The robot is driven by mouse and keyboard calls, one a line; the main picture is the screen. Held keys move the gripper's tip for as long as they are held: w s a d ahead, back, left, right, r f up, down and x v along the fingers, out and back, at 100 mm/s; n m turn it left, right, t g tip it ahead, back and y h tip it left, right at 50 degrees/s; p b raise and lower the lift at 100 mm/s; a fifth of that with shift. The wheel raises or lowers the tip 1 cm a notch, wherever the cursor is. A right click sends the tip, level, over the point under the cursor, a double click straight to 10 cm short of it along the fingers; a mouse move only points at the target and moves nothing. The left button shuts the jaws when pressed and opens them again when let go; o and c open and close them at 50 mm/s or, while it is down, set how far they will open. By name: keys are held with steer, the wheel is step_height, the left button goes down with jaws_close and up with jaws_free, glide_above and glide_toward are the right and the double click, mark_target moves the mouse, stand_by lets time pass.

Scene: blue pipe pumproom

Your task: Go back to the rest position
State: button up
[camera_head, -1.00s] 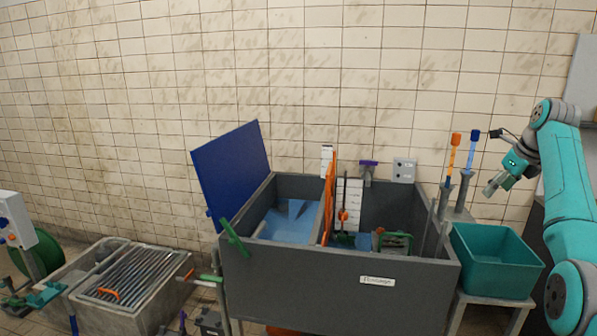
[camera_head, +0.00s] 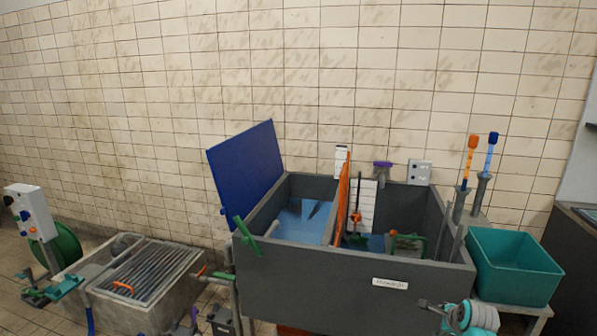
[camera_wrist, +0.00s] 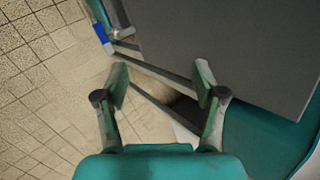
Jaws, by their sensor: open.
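My gripper (camera_wrist: 160,88) is open and empty in the wrist view. Its two green fingers are spread, with tiled floor and the side of a grey tank (camera_wrist: 230,40) beyond them. In the head view my gripper (camera_head: 432,308) shows only in part at the bottom right, in front of the grey tank (camera_head: 330,295) and below its name label. Most of my arm is outside the head view.
A teal bin (camera_head: 515,285) stands on a stand right of the tank. An orange-topped tool (camera_head: 470,160) and a blue-topped tool (camera_head: 490,155) stand upright behind it. A blue lid (camera_head: 245,170) is raised at the tank's left. A grated concrete basin (camera_head: 140,285) sits left.

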steer(key=s+a+f+n+t, duration=0.1)
steer(key=s+a+f+n, duration=0.2)
steer(key=s+a+f, duration=0.3)
steer(key=s+a+f+n+t, duration=0.1)
steer(key=s+a+f+n, duration=0.1)
steer(key=s+a+f, duration=0.4)
steer(key=s+a+f+n+t, duration=0.1)
steer(key=s+a+f+n, duration=0.15)
steer(key=s, duration=0.75)
steer(key=s+a+f+n, duration=0.1)
steer(key=s+a+n, duration=0.2)
steer(key=s, duration=0.6)
steer(key=s+a+r+n+t, duration=0.1)
steer(key=s+a+r+n, duration=0.15)
steer(key=s, duration=0.65)
steer(key=s+a+r+n+t, duration=0.1)
steer(key=s+a+r+n, duration=0.15)
steer(key=s, duration=0.55)
steer(key=s+a+r+n+t, duration=0.2)
steer(key=s+r+n, duration=0.6)
steer(key=s+r, duration=0.7)
step_height(320, 180, up, 4)
steer(key=shift+f+y, duration=0.1)
steer(key=shift+y, duration=0.3)
